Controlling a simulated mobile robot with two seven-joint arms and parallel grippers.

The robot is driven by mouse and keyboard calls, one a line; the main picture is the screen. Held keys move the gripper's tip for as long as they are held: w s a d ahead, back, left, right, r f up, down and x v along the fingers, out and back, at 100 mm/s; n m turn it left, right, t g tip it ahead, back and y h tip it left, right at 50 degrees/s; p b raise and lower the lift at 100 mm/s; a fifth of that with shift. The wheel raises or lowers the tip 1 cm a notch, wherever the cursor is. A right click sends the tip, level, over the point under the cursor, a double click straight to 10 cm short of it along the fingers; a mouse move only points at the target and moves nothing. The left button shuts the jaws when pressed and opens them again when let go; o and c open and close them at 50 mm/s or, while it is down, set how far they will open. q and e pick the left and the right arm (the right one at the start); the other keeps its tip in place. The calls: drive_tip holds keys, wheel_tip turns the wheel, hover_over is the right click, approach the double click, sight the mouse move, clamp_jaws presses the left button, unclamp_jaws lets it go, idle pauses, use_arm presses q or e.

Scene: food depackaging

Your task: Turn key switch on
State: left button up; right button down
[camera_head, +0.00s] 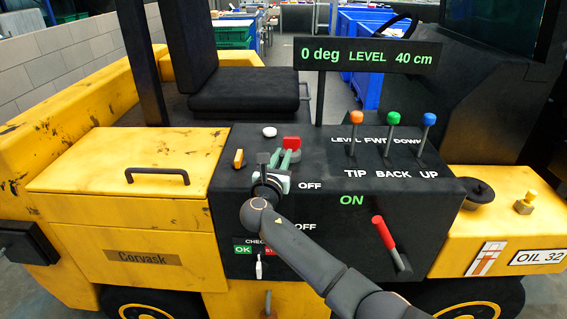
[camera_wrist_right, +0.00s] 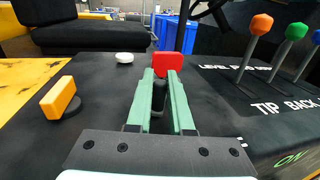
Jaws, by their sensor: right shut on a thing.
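A red key-like handle (camera_head: 291,142) stands on the black console top, and it also shows in the right wrist view (camera_wrist_right: 176,65). My right gripper (camera_head: 287,156) reaches it from the front, its green fingers pointing away from me. In the wrist view the fingers (camera_wrist_right: 162,78) are shut on the red handle, with a dark post between them. The handle's lower part is hidden behind the fingers. White OFF lettering (camera_head: 310,185) and green ON lettering (camera_head: 352,200) show on the console. My left gripper is not in view.
A yellow-orange knob (camera_head: 238,158) stands left of the handle, and a white button (camera_head: 269,131) behind it. Orange (camera_head: 356,118), green (camera_head: 393,118) and blue (camera_head: 429,119) levers stand to the right. A red-gripped lever (camera_head: 383,232) is on the front face. A display (camera_head: 367,56) stands above.

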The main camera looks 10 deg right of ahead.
drive_tip(key=shift+w+a+f+m+g+h+b, duration=0.1)
drive_tip(key=shift+w+a+m+g+h+b, duration=0.15)
drive_tip(key=shift+m+h+b, duration=0.2)
drive_tip(key=shift+a+m+g+h+b, duration=0.15)
drive_tip(key=shift+m+g+h+b, duration=0.15)
drive_tip(key=shift+h, duration=0.25)
drive_tip(key=shift+w+g+h+b, duration=0.1)
drive_tip(key=shift+g+h+b, duration=0.2)
drive_tip(key=shift+h, duration=0.1)
drive_tip(key=shift+m, duration=0.35)
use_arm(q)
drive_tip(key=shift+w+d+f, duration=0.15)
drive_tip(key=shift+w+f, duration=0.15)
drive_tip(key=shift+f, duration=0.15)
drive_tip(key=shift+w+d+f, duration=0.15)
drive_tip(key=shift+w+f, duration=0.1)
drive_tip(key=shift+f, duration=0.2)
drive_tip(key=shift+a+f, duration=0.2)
use_arm(e)
drive_tip(key=c, duration=0.8)
unclamp_jaws()
